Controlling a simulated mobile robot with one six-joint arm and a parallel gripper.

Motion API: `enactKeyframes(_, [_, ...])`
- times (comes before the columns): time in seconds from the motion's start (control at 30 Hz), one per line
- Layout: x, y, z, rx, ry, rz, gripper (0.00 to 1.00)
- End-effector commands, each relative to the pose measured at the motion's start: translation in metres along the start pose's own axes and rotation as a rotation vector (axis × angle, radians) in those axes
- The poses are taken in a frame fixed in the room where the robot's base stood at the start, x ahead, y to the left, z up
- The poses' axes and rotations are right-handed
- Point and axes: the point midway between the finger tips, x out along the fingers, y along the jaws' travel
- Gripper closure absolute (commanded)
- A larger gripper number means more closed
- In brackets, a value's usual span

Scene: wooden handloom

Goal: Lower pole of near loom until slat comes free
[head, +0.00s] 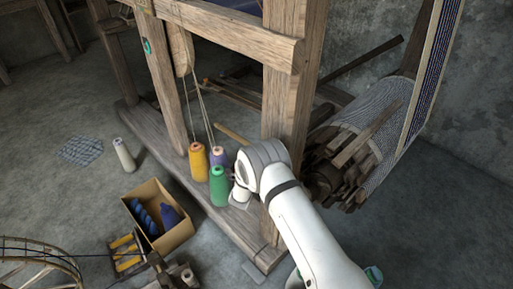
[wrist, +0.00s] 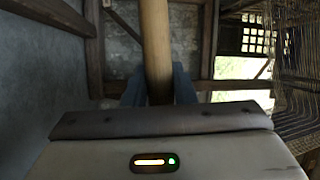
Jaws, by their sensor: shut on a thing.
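A round, pale wooden pole (wrist: 155,40) runs down the middle of the wrist view. My gripper (wrist: 157,86) is shut on it, with one dark finger on each side. In the head view a short tan rod (head: 231,133) shows left of the near loom's thick front post (head: 291,75); it looks like the same pole, and its other end is hidden. My gripper is hidden there behind my arm and the post. Several slats (head: 366,137) lie against the striped roll (head: 385,120) at the loom's right; I cannot tell which is the task's slat.
Yellow (head: 198,162), purple (head: 218,156) and green (head: 218,186) thread cones stand on the loom's base beam (head: 195,185), close to my arm. A cardboard box (head: 178,236) with blue yarn and a pale cone (head: 124,155) are on the floor at left. Warp threads (wrist: 295,50) hang at right in the wrist view.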

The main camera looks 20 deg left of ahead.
Motion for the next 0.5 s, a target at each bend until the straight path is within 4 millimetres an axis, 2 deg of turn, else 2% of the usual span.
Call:
enactKeyframes(0.07, [0.0041,0.0042,-0.0095,-0.011,0.021,0.005,1.00])
enactKeyframes(0.33, [0.0054,0.0055,-0.0105,-0.014,0.024,0.008,1.00])
enactKeyframes(0.37, [0.0055,0.0056,-0.0105,-0.014,0.024,0.008,0.76])
enactKeyframes(0.5, [0.0060,0.0054,-0.0104,-0.014,0.023,0.007,0.64])
